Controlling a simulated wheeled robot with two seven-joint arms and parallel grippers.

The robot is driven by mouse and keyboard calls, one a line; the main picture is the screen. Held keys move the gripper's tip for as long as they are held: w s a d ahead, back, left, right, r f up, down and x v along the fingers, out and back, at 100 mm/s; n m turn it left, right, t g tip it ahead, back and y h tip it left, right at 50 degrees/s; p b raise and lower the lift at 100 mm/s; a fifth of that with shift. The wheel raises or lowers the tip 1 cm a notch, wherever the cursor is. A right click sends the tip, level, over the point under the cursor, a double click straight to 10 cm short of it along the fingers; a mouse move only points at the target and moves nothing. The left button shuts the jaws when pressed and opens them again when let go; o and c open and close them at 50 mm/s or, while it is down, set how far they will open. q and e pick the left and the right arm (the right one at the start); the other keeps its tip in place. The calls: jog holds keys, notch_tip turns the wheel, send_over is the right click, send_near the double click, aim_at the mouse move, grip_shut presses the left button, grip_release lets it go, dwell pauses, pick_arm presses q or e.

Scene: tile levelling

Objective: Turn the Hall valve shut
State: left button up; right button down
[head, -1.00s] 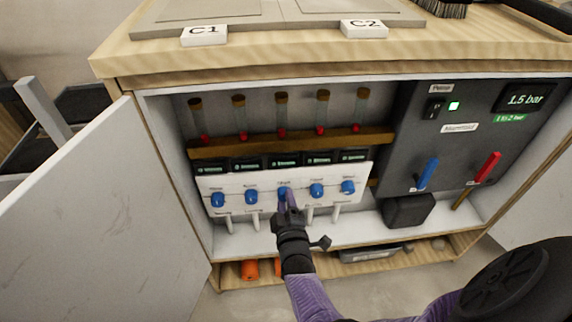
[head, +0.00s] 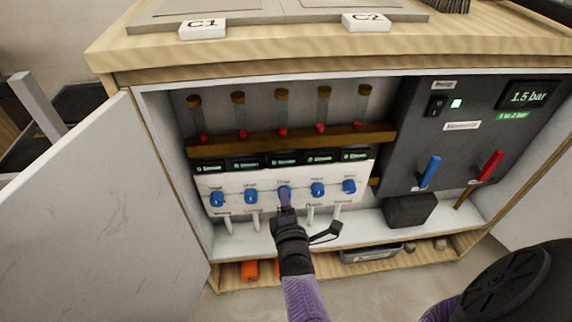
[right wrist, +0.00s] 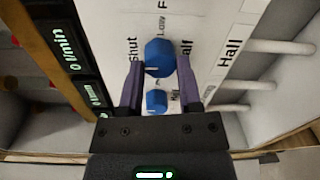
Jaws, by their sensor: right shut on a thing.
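The Hall valve is the middle blue knob (head: 284,189) in a row of several on a white panel (head: 268,182) inside the open cabinet. My right gripper (head: 285,203) reaches it from below and partly hides it. In the right wrist view the blue knob (right wrist: 159,57) sits between the two purple fingers of my right gripper (right wrist: 159,66), which are shut on it. The word Hall is printed beside it, with Shut on one side and Half on the other. I cannot tell where its pointer stands. My left gripper is not in view.
Neighbouring blue knobs (head: 251,197) (head: 317,190) stand close on both sides. Flow tubes (head: 282,112) are above. A grey board at right has a blue lever (head: 429,171), a red lever (head: 489,165) and a display (head: 529,96) reading 1.5 bar. The open cabinet door (head: 75,205) is at left.

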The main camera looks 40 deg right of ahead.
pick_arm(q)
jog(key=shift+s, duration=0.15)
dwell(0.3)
pick_arm(e)
jog(key=c, duration=0.6)
grip_release()
jog(key=shift+c, duration=0.2)
jog(key=o, duration=0.4)
jog(key=shift+c, duration=0.2)
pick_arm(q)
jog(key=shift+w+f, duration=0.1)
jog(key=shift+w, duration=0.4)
